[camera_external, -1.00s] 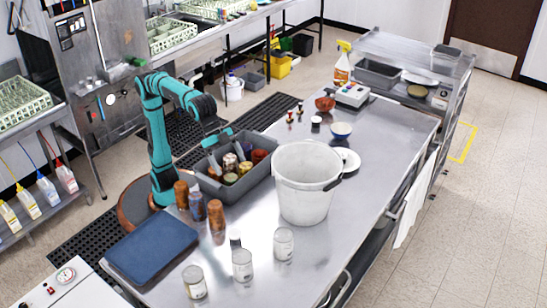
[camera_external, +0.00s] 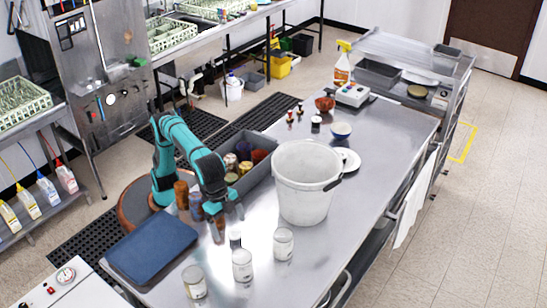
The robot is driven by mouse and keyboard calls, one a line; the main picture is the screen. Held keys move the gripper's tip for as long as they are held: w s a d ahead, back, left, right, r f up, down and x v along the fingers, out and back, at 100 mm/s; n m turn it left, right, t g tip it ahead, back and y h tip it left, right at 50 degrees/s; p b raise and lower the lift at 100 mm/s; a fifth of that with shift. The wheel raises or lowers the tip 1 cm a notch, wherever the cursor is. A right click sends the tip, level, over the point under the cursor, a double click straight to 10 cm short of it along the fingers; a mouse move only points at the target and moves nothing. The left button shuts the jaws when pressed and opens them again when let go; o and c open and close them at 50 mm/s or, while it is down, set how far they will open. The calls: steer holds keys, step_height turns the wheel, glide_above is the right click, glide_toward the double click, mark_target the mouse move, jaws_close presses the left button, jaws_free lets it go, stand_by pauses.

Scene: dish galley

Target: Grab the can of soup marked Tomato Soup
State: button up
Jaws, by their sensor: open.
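My gripper (camera_external: 229,214) is open and points down over the table, just behind a small dark-capped container (camera_external: 236,240). I see nothing held between its fingers, though they are small here. Three pale-labelled cans or jars stand upright at the table's front: a left one (camera_external: 194,283), a middle one (camera_external: 242,266) and a right one (camera_external: 283,244). Several cans, including a yellow-topped one (camera_external: 231,178), stand in the grey bin (camera_external: 262,172). No label is readable, so I cannot tell which is Tomato Soup. My arm hides part of the bin and the brown-orange bottles (camera_external: 181,195).
A large white bucket (camera_external: 302,190) stands right of the bin. A dark blue tray or lid (camera_external: 152,248) lies at the table's left. A blue bowl (camera_external: 341,131) and white plate (camera_external: 349,160) are farther back. The table's front right is clear.

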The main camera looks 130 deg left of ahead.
mark_target(241, 255)
steer(key=x, duration=1.1)
steer(key=shift+w+f, duration=0.15)
steer(key=shift+f, duration=0.2)
steer(key=shift+w+x, duration=0.1)
steer(key=shift+x, duration=1.2)
steer(key=shift+w+x, duration=0.15)
steer(key=shift+x, duration=1.15)
steer(key=shift+d+r, duration=0.1)
steer(key=shift+c, duration=0.2)
steer(key=c, duration=1.1)
steer(key=shift+c, duration=1.2)
steer(key=shift+r, duration=0.15)
